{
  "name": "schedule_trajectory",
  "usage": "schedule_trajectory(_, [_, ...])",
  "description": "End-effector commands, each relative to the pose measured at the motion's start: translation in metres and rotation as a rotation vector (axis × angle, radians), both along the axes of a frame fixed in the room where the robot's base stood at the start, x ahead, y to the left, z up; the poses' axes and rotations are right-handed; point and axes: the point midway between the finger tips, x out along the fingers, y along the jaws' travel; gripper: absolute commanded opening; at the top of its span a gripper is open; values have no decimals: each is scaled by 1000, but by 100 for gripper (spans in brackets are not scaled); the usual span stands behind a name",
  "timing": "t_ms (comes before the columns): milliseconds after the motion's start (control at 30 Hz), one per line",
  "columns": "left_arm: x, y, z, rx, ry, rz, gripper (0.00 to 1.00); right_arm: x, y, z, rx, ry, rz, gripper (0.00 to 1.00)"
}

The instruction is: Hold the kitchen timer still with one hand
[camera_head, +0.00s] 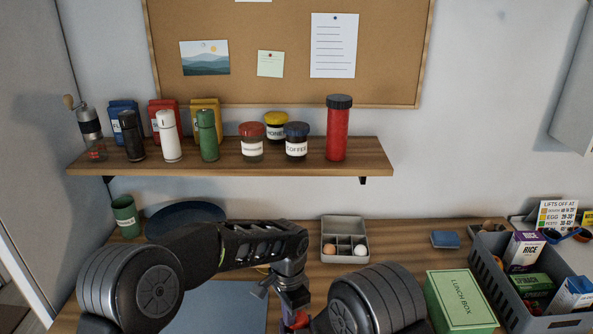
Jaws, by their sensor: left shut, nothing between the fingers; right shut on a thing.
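No kitchen timer can be made out for certain. A small red thing (300,319) shows low in the middle, mostly hidden by my arms, and I cannot tell what it is. My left arm reaches in from the left and bends down at the middle. My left gripper (292,300) points down just above the red thing and is shut; whether it touches it is unclear. My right arm shows only as a rounded dark link at the bottom right of centre. My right gripper is hidden behind it or below the picture.
A grey box with eggs (327,226) stands on the wooden counter (405,258). A green lunch box (460,300), a grey crate (497,297) of groceries and a blue block (445,239) are at the right. A wall shelf (230,172) holds jars and flasks above.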

Motion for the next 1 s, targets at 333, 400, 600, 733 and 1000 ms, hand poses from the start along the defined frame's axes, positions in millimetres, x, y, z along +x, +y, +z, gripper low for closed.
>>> schedule_trajectory(333, [-2,1,-10,4,11,0,0,-2,2,-1,2,0,4,19])
schedule_trajectory(400, [-2,1,-10,4,11,0,0,-2,2,-1,2,0,5,20])
schedule_trajectory(600, [-1,2,-10,4,11,1,0,-2,3,-1,2,-2,6,19])
schedule_trajectory(733, [-1,3,-10,4,11,1,0,-2,3,0,2,-3,7,20])
schedule_trajectory(1000, [5,8,-10,5,9,3,0,-2,4,0,4,-3,7,20])
